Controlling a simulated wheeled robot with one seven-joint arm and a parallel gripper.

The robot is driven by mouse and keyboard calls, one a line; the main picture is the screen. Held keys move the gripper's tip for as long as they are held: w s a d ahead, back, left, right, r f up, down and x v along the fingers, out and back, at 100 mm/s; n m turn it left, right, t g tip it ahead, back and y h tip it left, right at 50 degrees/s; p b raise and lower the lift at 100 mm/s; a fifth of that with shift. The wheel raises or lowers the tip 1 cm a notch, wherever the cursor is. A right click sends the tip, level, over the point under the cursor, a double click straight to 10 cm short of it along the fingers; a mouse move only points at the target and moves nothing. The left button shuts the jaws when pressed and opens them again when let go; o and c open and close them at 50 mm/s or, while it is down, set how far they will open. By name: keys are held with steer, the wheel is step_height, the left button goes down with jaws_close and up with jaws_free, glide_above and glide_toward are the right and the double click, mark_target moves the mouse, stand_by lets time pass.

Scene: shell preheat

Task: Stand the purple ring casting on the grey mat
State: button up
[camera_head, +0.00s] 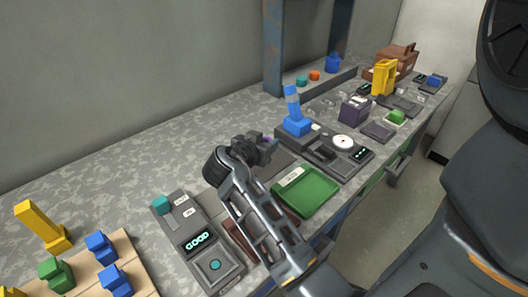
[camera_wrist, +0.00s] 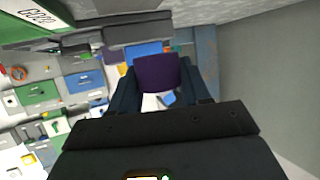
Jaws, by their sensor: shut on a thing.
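My gripper (camera_head: 264,146) is above the bench near its middle, and its fingers also show in the wrist view (camera_wrist: 160,88). It is shut on a purple piece, the ring casting (camera_wrist: 158,73), which sits between the two dark fingers. Only a sliver of the purple shows in the head view, and its ring shape cannot be made out. A flat dark grey patch, likely the grey mat (camera_head: 285,166), lies on the bench just beyond and below my gripper, partly covered by my arm. I cannot tell the gap between the casting and the bench.
A green tray (camera_head: 318,190) is right of my arm. A grey unit with a lit GOOD display (camera_head: 198,243) stands at front left. A blue casting (camera_head: 295,122) stands on a machine behind. A purple block (camera_head: 352,110) is farther right. The bench at back left is clear.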

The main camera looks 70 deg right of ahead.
steer(key=shift+f, duration=2)
steer(key=shift+f, duration=0.1)
steer(key=shift+s+a+f+b, duration=0.1)
steer(key=shift+f+b, duration=0.45)
steer(key=shift+f, duration=0.1)
steer(key=o, duration=1.2)
steer(key=shift+s+f, duration=0.1)
steer(key=shift+r+p, duration=0.7)
steer(key=shift+p, duration=0.15)
steer(key=b+v, duration=0.1)
steer(key=v, duration=1.1)
steer(key=shift+r+b, duration=0.2)
steer(key=shift+b, duration=0.15)
